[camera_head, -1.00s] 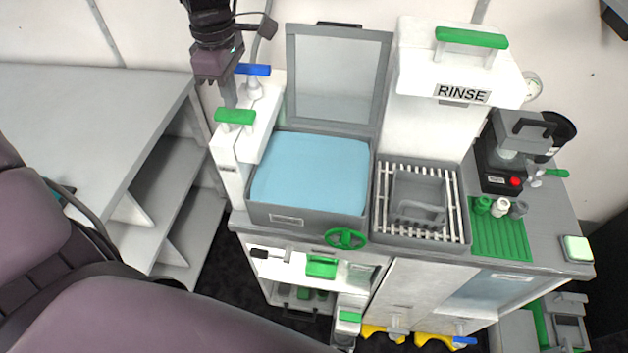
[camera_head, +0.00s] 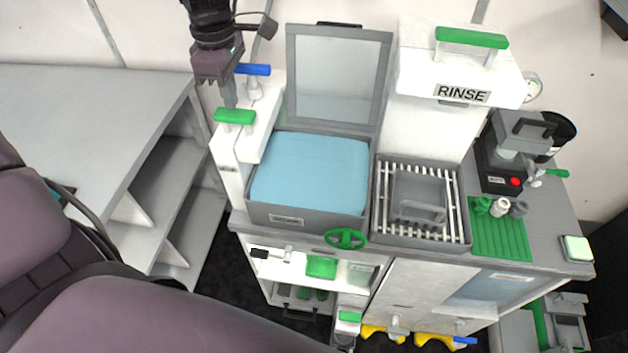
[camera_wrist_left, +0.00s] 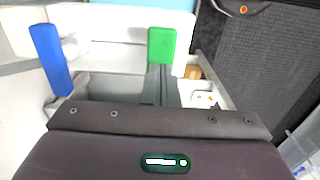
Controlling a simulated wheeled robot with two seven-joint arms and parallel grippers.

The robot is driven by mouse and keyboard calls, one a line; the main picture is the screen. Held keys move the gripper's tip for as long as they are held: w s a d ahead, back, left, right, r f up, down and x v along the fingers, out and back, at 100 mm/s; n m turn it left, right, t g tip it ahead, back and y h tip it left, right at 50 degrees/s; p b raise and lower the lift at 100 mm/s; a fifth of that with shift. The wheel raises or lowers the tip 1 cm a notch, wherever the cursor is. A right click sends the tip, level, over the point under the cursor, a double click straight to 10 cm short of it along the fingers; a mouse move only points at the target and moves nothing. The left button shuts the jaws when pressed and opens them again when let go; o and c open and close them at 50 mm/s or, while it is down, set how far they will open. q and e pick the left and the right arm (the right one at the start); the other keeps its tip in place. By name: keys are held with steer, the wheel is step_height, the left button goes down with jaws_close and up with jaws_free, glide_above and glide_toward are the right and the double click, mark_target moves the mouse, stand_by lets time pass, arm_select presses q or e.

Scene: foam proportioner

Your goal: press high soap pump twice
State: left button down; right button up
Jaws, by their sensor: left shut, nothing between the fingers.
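Two soap pumps stand on the white dispenser (camera_head: 226,160) at the left of the station. One has a green handle (camera_head: 235,117), nearer me; the other has a blue handle (camera_head: 254,70) behind it. The pictures do not label which is the high one. My left gripper (camera_head: 229,103) points down, shut and empty, its tips at the back edge of the green handle in the picture; contact cannot be told. In the left wrist view the green handle (camera_wrist_left: 161,46) is just beyond the gripper and the blue handle (camera_wrist_left: 51,58) is at left. My right gripper is not in view.
A blue-filled basin (camera_head: 310,178) with a raised lid (camera_head: 336,75) stands right of the pumps. Further right are a white RINSE unit (camera_head: 440,100) and a slatted sink (camera_head: 465,205). A grey bench (camera_head: 90,110) is at left. The space above the basin is clear.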

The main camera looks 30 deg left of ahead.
mark_target(234, 113)
arm_select(q)
steer(key=shift+f, duration=0.1)
steer(key=shift+f+b, duration=1.2)
steer(key=shift+f, duration=0.9)
steer(key=shift+r+p, duration=2.05)
steer(key=shift+r, duration=0.15)
steer(key=shift+f, duration=0.15)
